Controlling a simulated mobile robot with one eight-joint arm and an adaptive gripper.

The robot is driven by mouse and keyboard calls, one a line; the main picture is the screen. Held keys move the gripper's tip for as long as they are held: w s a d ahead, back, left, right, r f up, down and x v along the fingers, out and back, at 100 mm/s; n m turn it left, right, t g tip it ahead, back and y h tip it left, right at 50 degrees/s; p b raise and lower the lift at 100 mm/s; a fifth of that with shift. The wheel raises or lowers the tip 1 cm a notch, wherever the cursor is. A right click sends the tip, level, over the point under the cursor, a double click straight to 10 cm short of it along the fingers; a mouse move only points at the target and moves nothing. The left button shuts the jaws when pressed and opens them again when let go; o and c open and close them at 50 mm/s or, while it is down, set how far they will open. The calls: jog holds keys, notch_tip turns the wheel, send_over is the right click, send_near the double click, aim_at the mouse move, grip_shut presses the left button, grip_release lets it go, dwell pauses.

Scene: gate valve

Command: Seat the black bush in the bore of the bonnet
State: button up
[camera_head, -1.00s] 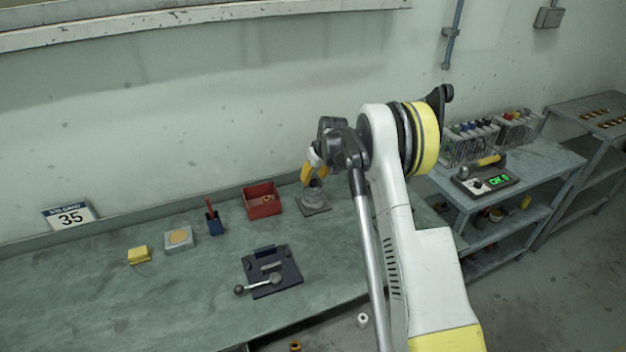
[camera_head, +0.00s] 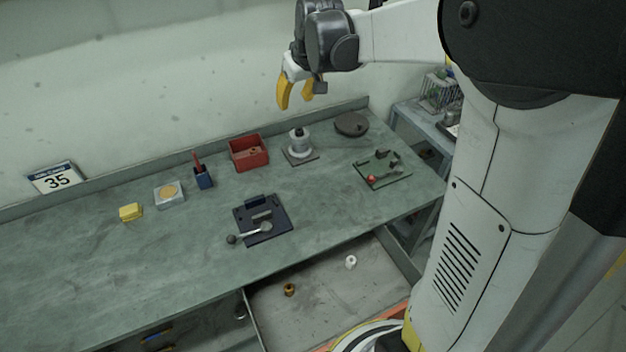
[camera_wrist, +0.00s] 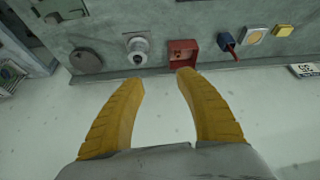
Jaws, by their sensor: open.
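The bonnet (camera_head: 299,147) is a pale grey flanged body standing upright on a square plate at the back of the bench. It also shows in the wrist view (camera_wrist: 137,48). A small dark piece (camera_head: 298,131) shows at its top, which may be the black bush; how deep it sits in the bore I cannot tell. My gripper (camera_head: 296,100) is open and empty, raised in front of the wall above the bonnet and apart from it. In the wrist view, its yellow fingers (camera_wrist: 160,80) are spread with nothing between them.
A red bin (camera_head: 248,166), blue cup (camera_head: 203,179) and dark round disc (camera_head: 351,124) flank the bonnet. A dark fixture (camera_head: 240,208) and a green plate (camera_head: 368,182) lie nearer the front. An open drawer (camera_head: 310,310) juts out below. The bench's left front is clear.

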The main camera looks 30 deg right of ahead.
jog(key=s+a+t, duration=0.1)
jog(key=s+a, duration=0.3)
jog(key=s, duration=0.9)
jog(key=s+a+f+m, duration=0.1)
jog(key=s+a, duration=0.3)
jog(key=s, duration=1)
jog(key=shift+a+t, duration=0.15)
jog(key=shift+t, duration=0.25)
